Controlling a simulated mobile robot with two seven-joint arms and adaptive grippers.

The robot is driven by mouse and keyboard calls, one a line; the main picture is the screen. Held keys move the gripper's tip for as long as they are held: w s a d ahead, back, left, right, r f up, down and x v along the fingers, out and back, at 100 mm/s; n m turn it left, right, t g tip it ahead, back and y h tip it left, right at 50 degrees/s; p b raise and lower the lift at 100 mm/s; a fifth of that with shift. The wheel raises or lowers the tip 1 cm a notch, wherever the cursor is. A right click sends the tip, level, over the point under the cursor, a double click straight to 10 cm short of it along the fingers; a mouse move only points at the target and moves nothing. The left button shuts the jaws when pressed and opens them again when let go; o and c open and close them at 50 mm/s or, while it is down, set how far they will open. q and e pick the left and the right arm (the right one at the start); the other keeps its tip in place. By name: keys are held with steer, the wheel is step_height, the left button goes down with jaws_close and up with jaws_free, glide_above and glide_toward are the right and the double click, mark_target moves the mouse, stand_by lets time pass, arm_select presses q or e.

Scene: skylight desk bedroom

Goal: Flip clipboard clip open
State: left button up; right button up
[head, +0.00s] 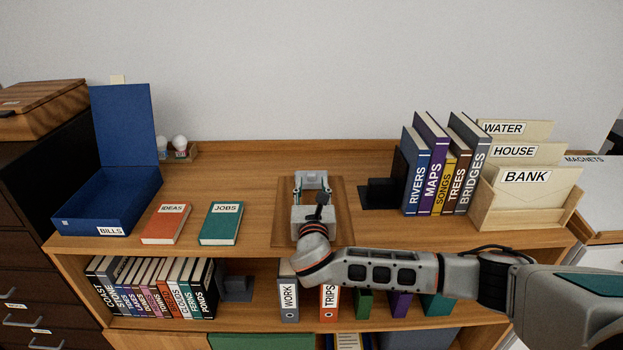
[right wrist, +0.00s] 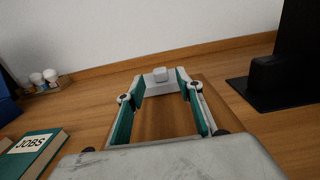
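The brown clipboard (head: 284,222) lies flat on the desk's top shelf, near its middle. Its light grey clip (head: 312,177) is at the far end and also shows in the right wrist view (right wrist: 161,76). My right gripper (head: 311,187) is above the board, pointing at the clip, and its palm and wrist hide much of the board. In the right wrist view its teal-padded fingers (right wrist: 161,82) are spread, with the clip at or just beyond the tips. Contact cannot be told. My left gripper is not in view.
Left of the clipboard are the JOBS book (head: 221,223), the IDEAS book (head: 166,224) and the open blue BILLS box (head: 108,205). A black bookend (head: 379,193), upright books (head: 440,165) and a wooden file holder (head: 527,208) stand on the right.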

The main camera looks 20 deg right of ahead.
mark_target(312, 175)
steer(key=shift+x, duration=2.1)
jaws_close()
steer(key=shift+r, duration=0.1)
